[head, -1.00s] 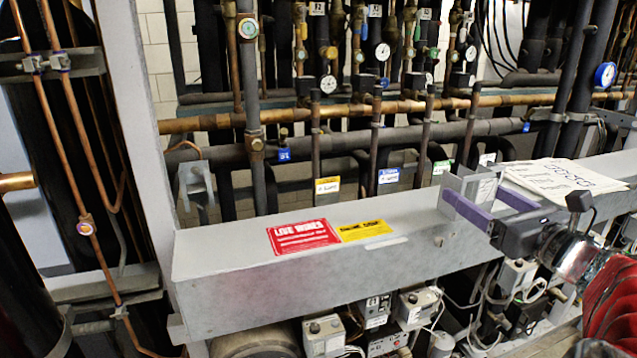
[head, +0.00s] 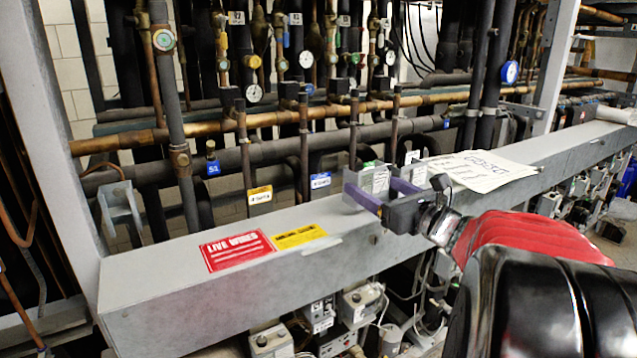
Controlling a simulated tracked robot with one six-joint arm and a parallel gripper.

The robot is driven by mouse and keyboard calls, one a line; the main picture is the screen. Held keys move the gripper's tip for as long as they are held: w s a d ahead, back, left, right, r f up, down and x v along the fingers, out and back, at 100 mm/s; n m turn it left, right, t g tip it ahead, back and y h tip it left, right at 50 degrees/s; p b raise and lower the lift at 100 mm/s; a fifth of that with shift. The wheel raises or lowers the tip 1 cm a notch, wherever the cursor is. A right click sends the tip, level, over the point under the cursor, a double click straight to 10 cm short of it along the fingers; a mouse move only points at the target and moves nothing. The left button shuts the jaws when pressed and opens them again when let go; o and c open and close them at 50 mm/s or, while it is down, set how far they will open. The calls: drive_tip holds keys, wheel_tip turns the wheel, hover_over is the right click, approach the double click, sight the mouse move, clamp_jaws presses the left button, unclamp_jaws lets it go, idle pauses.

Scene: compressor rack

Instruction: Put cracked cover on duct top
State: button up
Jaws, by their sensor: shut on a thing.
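The cover (head: 353,192) looks like a small grey box-like piece with a whitish label on one face. Its crack is too small to make out. My gripper (head: 374,190) is shut on it, with a purple finger on each side. The fingers hide part of the cover. The duct (head: 150,272) is a long grey metal channel crossing the view, with a flat top. The cover is at the duct top, between the yellow label and the papers. I cannot tell whether it touches the surface.
A red sign (head: 237,250) and a yellow label (head: 299,236) lie flat on the duct top. White papers (head: 481,170) lie right of my gripper. Pipes and gauges stand behind the duct. Valve boxes (head: 361,301) hang below its front edge. The left duct top is bare.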

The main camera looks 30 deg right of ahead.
drive_tip(key=shift+f, duration=0.7)
drive_tip(key=shift+f, duration=0.1)
drive_tip(key=o, duration=1.1)
drive_tip(key=shift+s, duration=0.1)
drive_tip(key=shift+s+d, duration=0.2)
drive_tip(key=shift+s, duration=6.65)
drive_tip(key=shift+a, duration=0.1)
